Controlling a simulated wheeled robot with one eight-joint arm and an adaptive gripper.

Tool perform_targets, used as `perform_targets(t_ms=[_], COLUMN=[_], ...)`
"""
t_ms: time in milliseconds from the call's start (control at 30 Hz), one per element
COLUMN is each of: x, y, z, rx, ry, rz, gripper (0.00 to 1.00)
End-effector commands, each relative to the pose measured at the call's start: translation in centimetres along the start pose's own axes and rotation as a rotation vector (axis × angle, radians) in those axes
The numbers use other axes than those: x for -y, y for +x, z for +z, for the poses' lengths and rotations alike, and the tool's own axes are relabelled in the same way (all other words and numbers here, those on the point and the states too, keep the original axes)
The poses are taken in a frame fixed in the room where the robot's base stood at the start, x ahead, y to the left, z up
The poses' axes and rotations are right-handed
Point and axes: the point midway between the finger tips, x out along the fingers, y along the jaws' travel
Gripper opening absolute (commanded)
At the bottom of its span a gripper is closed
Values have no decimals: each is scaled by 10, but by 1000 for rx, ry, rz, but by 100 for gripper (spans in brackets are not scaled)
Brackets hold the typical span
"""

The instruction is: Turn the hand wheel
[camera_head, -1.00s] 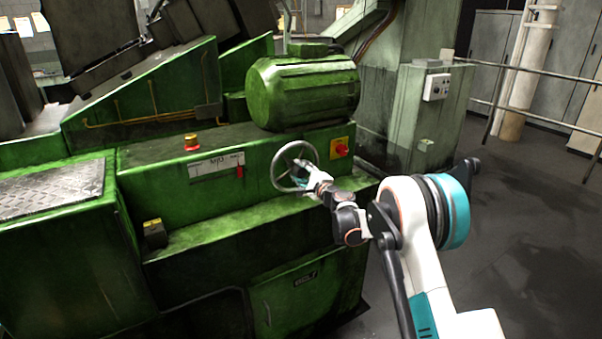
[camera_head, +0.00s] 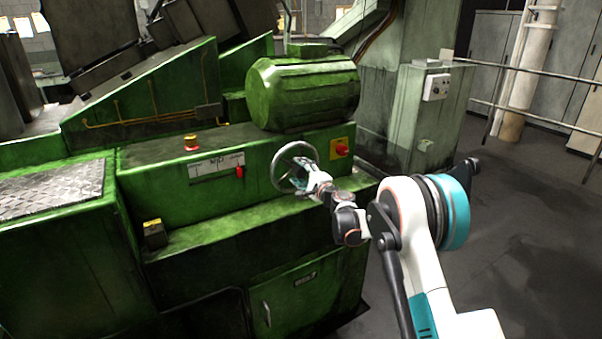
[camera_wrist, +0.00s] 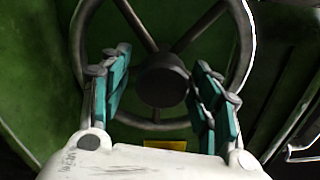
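The hand wheel (camera_head: 281,158) is a grey metal ring with spokes on the front of the green machine. In the wrist view the wheel (camera_wrist: 84,32) fills the upper middle, with its dark round hub (camera_wrist: 163,78) at the centre. My gripper (camera_head: 303,177) is at the wheel's lower right in the head view. In the wrist view my gripper (camera_wrist: 160,95) has its two teal-padded fingers spread apart, one on each side of the hub. They overlap the wheel's lower part. Whether either finger touches the rim or a spoke, I cannot tell.
A red knob on a yellow plate (camera_head: 340,148) is right of the wheel. A red-and-yellow button (camera_head: 191,142) and a scale plate (camera_head: 215,165) are to its left. A green motor (camera_head: 303,90) sits above. A green ledge (camera_head: 240,225) runs below. Floor at right is clear.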

Motion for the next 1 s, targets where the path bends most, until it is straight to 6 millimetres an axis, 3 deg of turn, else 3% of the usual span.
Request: perform_targets(t_ms=[367,467,800,1000], x=[1,1,0,0], y=[-5,-17,-85,-112], z=[-1,-1,-1,-1], rx=[-1,-2,-1,-2], ry=[1,1,1,1], rz=[0,-1,0,0], gripper=[59,59,59,59])
